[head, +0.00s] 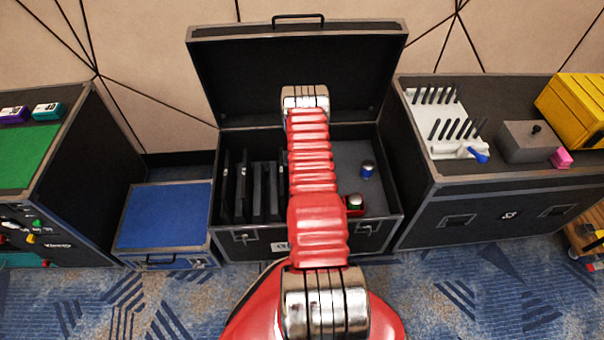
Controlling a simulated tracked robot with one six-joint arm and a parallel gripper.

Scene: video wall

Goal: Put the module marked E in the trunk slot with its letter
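The open trunk (222,128) stands in the middle, its lid leaning back. Upright black panels (258,192) divide its left part into narrow slots; no slot letters are readable from here. No module marked E can be made out. My red arm reaches over the trunk and covers its middle. My gripper does not show; it may be hidden behind the arm.
The right case (420,185) carries a white rack (433,107), a grey box (525,143), a pink block (560,158) and a yellow case (575,108). A blue-topped case (165,215) and a green-topped case (28,152) stand left.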

